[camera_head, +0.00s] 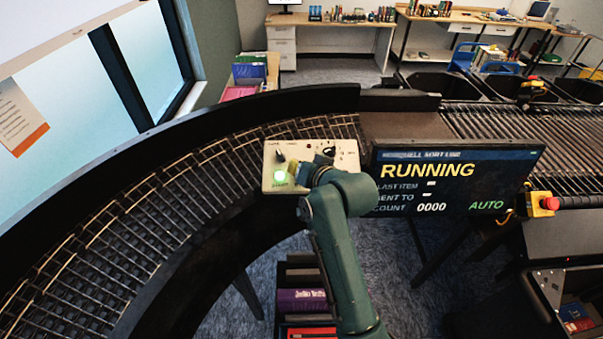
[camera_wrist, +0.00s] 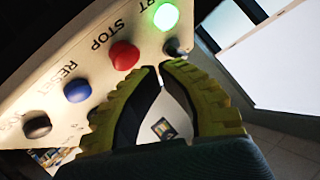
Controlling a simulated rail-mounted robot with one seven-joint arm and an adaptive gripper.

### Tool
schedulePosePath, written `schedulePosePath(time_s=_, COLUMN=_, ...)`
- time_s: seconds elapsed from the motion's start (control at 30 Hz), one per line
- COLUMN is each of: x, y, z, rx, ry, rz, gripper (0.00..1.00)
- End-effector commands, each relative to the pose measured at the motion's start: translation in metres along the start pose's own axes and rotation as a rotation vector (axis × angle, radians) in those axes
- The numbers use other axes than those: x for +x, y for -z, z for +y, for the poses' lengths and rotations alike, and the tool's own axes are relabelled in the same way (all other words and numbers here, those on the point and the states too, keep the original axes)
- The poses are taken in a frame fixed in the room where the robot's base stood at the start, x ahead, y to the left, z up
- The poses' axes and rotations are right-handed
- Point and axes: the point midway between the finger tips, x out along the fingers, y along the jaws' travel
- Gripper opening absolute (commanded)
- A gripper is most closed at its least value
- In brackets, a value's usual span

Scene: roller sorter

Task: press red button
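In the wrist view, the red button (camera_wrist: 124,55) marked STOP sits on a cream control panel (camera_wrist: 75,62), between the blue RESET button (camera_wrist: 77,90) and the lit green button (camera_wrist: 166,16). My gripper (camera_wrist: 158,67) has yellow-green fingers with their tips together and nothing held. The tips are just beside the red button, towards the lower right; I cannot tell whether they touch the panel. In the head view the control box (camera_head: 348,152) stands by the conveyor, and my gripper (camera_head: 291,169) and wrist hide much of its face.
A screen (camera_head: 460,178) right of the box reads RUNNING and AUTO, count 0000. Another red button (camera_head: 551,203) sits on a yellow housing further right. The curved roller conveyor (camera_head: 150,215) runs behind and left. Dark bins (camera_head: 450,84) stand at the back right.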

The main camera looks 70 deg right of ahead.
Motion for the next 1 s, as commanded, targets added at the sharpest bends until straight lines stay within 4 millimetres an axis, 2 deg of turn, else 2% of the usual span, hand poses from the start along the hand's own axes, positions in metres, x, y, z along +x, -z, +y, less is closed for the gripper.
schedulePosePath(time_s=1.0, x=0.0074, y=-0.0054, z=0.0054, rx=0.000, ry=0.000, rz=0.000, gripper=0.00)
